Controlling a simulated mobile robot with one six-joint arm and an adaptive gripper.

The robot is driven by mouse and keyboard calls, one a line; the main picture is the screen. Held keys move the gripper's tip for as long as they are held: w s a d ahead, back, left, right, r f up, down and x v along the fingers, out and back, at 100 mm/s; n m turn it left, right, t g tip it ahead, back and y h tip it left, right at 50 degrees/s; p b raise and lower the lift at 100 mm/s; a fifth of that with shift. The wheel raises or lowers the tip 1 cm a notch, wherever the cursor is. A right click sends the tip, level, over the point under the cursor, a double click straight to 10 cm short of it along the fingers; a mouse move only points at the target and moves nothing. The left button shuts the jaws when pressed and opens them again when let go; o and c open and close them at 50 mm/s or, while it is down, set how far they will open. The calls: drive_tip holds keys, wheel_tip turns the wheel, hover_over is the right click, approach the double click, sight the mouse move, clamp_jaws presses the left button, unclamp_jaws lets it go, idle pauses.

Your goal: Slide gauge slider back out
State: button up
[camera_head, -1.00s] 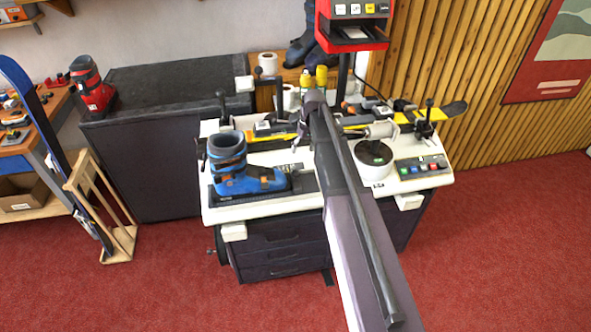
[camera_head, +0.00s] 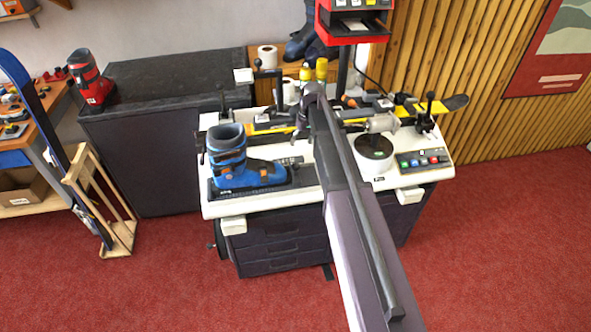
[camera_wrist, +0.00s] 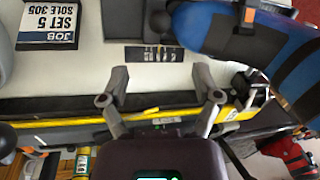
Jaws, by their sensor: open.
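The blue ski boot (camera_head: 236,170) stands on the black gauge plate (camera_head: 222,196) at the left of the bench, toe to the right. In the wrist view the boot (camera_wrist: 222,35) fills the upper right. A round black knob (camera_wrist: 160,21) shows at its toe, over the dark plate; it may belong to the gauge slider, but I cannot tell. My gripper (camera_wrist: 161,84) is open and empty, its fingers apart above the yellow-and-black ski (camera_wrist: 70,118), clear of the knob. In the head view my arm hides part of the bench.
A job card (camera_wrist: 49,22) lies at the upper left of the wrist view. A red display post (camera_head: 352,25) rises behind. Red carpet (camera_head: 180,285) is clear in front.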

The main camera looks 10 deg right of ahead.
sight(296, 164)
drive_tip(key=shift+s+a+f+b, duration=0.1)
drive_tip(key=shift+a+f+b, duration=0.25)
drive_tip(key=shift+f+b, duration=1.6)
drive_tip(key=shift+s+a+f+b, duration=0.1)
drive_tip(key=shift+a+f+b, duration=0.3)
drive_tip(key=shift+f+b, duration=1.55)
drive_tip(key=shift+a+f+b, duration=0.35)
drive_tip(key=shift+f+b, duration=1.45)
drive_tip(key=shift+f, duration=0.3)
drive_tip(key=shift+c, duration=0.2)
clamp_jaws()
